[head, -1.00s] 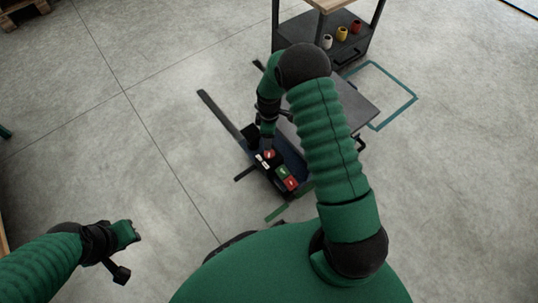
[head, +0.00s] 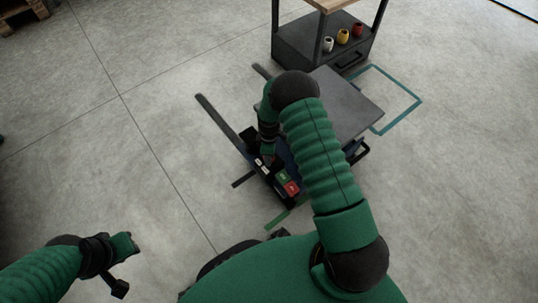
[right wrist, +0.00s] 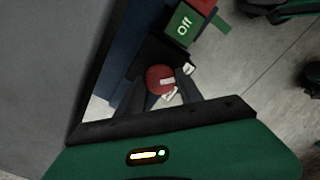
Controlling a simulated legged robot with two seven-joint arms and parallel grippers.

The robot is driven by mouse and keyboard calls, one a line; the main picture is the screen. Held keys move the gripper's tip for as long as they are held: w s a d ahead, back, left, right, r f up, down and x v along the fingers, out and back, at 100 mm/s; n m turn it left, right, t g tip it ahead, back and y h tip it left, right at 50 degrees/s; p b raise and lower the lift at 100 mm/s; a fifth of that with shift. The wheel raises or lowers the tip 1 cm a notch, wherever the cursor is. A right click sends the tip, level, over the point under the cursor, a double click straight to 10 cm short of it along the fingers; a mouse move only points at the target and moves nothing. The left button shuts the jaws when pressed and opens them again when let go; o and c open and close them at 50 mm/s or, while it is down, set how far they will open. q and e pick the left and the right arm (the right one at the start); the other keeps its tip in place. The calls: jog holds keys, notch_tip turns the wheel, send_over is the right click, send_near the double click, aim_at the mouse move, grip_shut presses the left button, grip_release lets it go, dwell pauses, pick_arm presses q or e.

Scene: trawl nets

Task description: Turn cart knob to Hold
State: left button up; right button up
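The cart (head: 343,101) has a dark flat deck and a control panel (head: 266,174) at its near end. In the right wrist view, the red knob (right wrist: 156,79) has a white mark pointing right. Small white labels (right wrist: 188,69) sit beside it, too small to read. My right gripper (right wrist: 160,84) is over the panel, with one dark finger on each side of the knob; it looks open, and contact is unclear. In the head view the knob is mostly hidden by my right gripper (head: 268,158). My left gripper (head: 124,245) is away at lower left; its fingers are unclear.
A green button (right wrist: 183,26) with white lettering and a red one (head: 292,188) are on the panel. A dark shelf trolley (head: 300,42) with white, yellow and red cups stands behind. Teal tape (head: 408,112) marks the floor. Bare floor lies left.

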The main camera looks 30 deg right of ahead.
jog(key=c, duration=0.8)
jog(key=shift+c, duration=0.2)
jog(key=shift+r+m+p, duration=0.15)
jog(key=shift+m+p, duration=1)
jog(key=shift+m, duration=0.15)
jog(key=m+p, duration=0.2)
jog(key=m, duration=0.1)
jog(key=shift+m, duration=0.3)
jog(key=m+p, duration=0.2)
jog(key=m, duration=0.3)
jog(key=m+p, duration=0.1)
jog(key=m, duration=0.2)
jog(key=shift+m, duration=1.9)
